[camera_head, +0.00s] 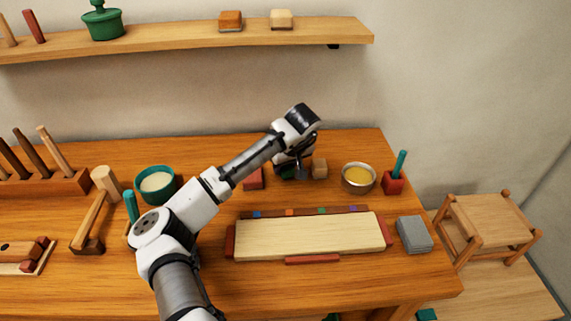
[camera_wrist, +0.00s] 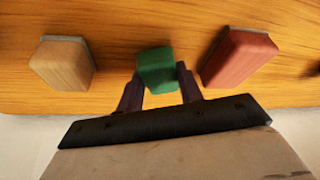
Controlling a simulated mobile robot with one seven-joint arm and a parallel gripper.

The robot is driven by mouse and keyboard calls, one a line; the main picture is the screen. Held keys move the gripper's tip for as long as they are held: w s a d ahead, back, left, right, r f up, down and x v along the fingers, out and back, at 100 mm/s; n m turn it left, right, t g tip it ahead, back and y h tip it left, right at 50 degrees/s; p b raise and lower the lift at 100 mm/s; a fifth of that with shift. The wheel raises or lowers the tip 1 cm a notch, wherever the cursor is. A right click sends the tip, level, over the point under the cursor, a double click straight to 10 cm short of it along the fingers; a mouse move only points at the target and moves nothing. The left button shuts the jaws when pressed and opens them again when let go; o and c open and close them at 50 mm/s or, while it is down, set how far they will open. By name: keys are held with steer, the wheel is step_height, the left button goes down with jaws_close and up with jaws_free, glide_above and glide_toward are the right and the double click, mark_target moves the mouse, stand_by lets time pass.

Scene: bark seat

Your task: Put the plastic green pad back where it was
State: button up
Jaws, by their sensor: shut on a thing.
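The green pad (camera_wrist: 156,66) is a small block between the two dark fingers of my gripper (camera_wrist: 160,76) in the wrist view. My gripper is shut on it, at or just above the wooden table; I cannot tell whether it touches. In the head view only a bit of the green pad (camera_head: 288,174) shows below my wrist. A red block (camera_wrist: 240,56) and a pale wooden block (camera_wrist: 62,62) stand on either side, apart from it. They also show in the head view as the red block (camera_head: 254,180) and the wooden block (camera_head: 319,167).
A metal bowl with yellow contents (camera_head: 358,179) and a red holder (camera_head: 394,183) are to the right. A pale board (camera_head: 305,238) with coloured edge pieces lies in front, with grey sheets (camera_head: 414,235) beside it. A teal bowl (camera_head: 157,183) and a mallet (camera_head: 92,221) are left.

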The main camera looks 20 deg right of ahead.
steer(key=shift+f, duration=0.3)
steer(key=shift+f, duration=0.15)
steer(key=o, duration=0.9)
steer(key=b+v, duration=0.2)
steer(key=v, duration=1)
steer(key=shift+b, duration=0.3)
